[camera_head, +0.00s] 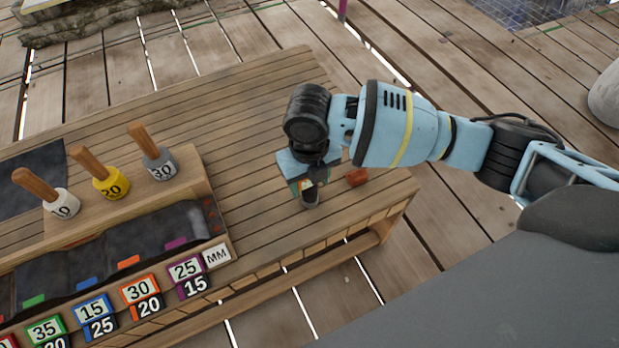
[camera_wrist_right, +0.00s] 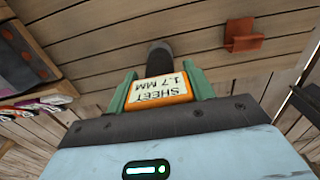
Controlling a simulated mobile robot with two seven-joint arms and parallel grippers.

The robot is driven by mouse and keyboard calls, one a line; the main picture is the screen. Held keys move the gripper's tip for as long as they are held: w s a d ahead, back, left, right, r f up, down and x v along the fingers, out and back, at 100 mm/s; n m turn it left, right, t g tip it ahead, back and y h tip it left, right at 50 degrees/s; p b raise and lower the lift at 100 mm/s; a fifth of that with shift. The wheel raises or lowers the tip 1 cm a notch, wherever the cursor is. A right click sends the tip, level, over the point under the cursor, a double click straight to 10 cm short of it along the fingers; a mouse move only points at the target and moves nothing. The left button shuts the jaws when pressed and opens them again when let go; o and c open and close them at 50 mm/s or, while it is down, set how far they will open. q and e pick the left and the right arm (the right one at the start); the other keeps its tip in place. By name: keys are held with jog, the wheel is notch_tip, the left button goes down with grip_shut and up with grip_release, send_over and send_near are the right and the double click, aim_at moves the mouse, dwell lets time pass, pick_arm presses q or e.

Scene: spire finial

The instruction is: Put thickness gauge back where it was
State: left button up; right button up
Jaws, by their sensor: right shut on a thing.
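The thickness gauge (camera_wrist_right: 167,90) is an orange block with a cream label reading "SHEET 1.7 MM" in the right wrist view. A dark rounded end (camera_wrist_right: 160,58) shows beyond it. My right gripper (camera_wrist_right: 160,84) is shut on the gauge, with a green finger on each side. In the head view, the right gripper (camera_head: 304,182) points down over the right part of the slatted wooden table (camera_head: 265,215). The gauge is mostly hidden there, and I cannot tell whether it touches the table. My left gripper is not in view.
A small red-orange holder (camera_head: 357,177) sits on the table just right of the gripper; the wrist view shows it too (camera_wrist_right: 242,36). At left stand a wooden rack (camera_head: 190,185) with several wooden-handled tools and a row of numbered tags (camera_head: 140,290). The table behind the gripper is clear.

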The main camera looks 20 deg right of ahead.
jog(key=o, duration=1.2)
jog(key=shift+f, duration=0.1)
jog(key=shift+c, duration=0.2)
notch_tip(320, 180, up, 12)
jog(key=p, duration=0.4)
jog(key=shift+w+f, duration=0.15)
jog(key=shift+f, duration=0.05)
jog(key=shift+r, duration=0.4)
